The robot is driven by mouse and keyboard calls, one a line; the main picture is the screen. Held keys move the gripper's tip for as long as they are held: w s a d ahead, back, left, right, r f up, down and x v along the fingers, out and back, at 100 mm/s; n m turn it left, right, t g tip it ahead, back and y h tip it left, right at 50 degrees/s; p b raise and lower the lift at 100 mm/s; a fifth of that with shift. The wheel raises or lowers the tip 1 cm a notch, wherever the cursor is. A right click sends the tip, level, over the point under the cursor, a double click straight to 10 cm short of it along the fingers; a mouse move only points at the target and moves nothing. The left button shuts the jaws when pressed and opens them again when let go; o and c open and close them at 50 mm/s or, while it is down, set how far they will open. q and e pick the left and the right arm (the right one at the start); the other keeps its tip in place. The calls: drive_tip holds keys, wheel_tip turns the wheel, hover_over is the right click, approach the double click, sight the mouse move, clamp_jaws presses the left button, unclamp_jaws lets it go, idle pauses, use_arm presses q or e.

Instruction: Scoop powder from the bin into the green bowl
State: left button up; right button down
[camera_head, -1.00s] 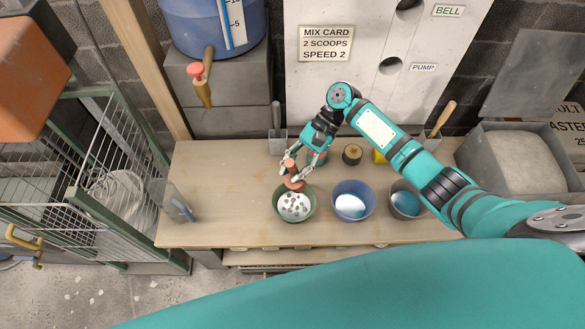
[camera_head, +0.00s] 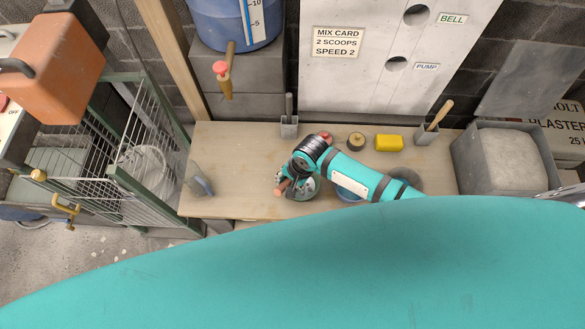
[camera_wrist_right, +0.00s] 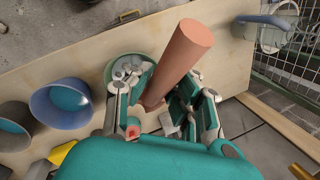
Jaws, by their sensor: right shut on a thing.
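The green bowl (camera_head: 309,195) stands near the front edge of the bench, partly hidden under my right arm. In the right wrist view, its rim (camera_wrist_right: 110,72) shows behind the fingers, with pale round shapes in it that I cannot identify. My right gripper (camera_head: 284,184) is at the bowl's left side, shut on a copper-coloured handle (camera_wrist_right: 178,62). The handle is tilted, and its far end is hidden between the fingers. The bin (camera_head: 470,165) at the right end of the bench holds pale grey powder (camera_head: 511,158). My left gripper is not in view.
A blue bowl (camera_wrist_right: 62,104) and a grey bowl (camera_wrist_right: 14,128) stand beside the green one. A clear object (camera_head: 201,180) stands at the left edge, near a wire cage (camera_head: 120,160).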

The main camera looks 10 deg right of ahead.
drive_tip(key=s+a+t+h, duration=0.1)
drive_tip(key=s+a+f+t+h, duration=0.1)
drive_tip(key=shift+s+a+f, duration=0.15)
drive_tip(key=shift+s+a, duration=0.05)
drive_tip(key=shift+a, duration=0.1)
drive_tip(key=shift+s+a+f+n+t+h+b, duration=0.45)
drive_tip(key=shift+s+a+t+h+b, duration=0.3)
drive_tip(key=shift+t+h, duration=0.25)
drive_tip(key=shift+d, duration=0.1)
